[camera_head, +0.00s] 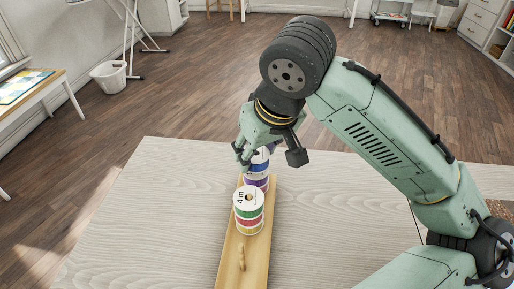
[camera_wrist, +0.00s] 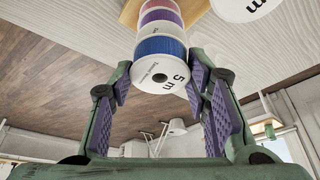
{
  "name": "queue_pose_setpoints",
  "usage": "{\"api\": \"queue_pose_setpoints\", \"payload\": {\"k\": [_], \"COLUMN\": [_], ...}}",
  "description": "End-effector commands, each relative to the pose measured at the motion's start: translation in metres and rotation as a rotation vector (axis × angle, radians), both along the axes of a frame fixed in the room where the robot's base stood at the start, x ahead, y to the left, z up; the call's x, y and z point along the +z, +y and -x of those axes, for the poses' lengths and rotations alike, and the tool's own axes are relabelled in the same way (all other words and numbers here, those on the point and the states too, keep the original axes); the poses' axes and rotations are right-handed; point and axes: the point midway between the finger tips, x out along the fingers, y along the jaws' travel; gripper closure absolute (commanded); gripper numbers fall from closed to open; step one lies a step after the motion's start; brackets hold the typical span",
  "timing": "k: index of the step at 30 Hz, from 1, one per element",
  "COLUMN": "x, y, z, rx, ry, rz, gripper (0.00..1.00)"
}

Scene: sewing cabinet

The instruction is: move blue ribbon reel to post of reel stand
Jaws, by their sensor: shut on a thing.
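The blue ribbon reel (camera_head: 262,167) is the top reel of the rear stack on the wooden reel stand (camera_head: 229,267). Its white end marked "5 m" faces the camera in the wrist view (camera_wrist: 160,76). My gripper (camera_head: 257,152) comes from above and is shut on this reel, with its purple-padded fingers on either side (camera_wrist: 160,62). The reel looks in line with a purple reel (camera_head: 257,184) below it; I cannot tell whether they touch. A bare wooden post (camera_head: 241,257) stands at the near end of the stand.
A stack of green, red and yellow reels (camera_head: 249,215), marked "4 m" on top, stands between the rear stack and the bare post. The stand lies on a pale wooden table (camera_head: 165,215), clear on both sides. The floor lies beyond the table's far edge.

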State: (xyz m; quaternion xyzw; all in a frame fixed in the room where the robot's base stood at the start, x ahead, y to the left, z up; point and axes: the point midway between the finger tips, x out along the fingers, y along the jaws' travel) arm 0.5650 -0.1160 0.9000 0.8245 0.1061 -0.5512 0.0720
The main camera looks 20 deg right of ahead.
Motion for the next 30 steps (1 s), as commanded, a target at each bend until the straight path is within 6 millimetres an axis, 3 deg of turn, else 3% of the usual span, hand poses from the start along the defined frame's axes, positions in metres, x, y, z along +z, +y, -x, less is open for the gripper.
{"api": "queue_pose_setpoints", "payload": {"k": [12, 13, 23, 30], "x": [-0.0043, -0.0043, -0.0043, -0.0043], "y": [0.0001, 0.0001, 0.0001, 0.0002], "z": [0.0000, 0.0000, 0.0000, 0.0001], "rx": [0.000, 0.000, 0.000, 0.000], "ry": [0.000, 0.000, 0.000, 0.000], "rz": [-0.001, -0.001, 0.000, 0.000], "gripper": [0.78, 0.55, 0.33, 0.33]}}
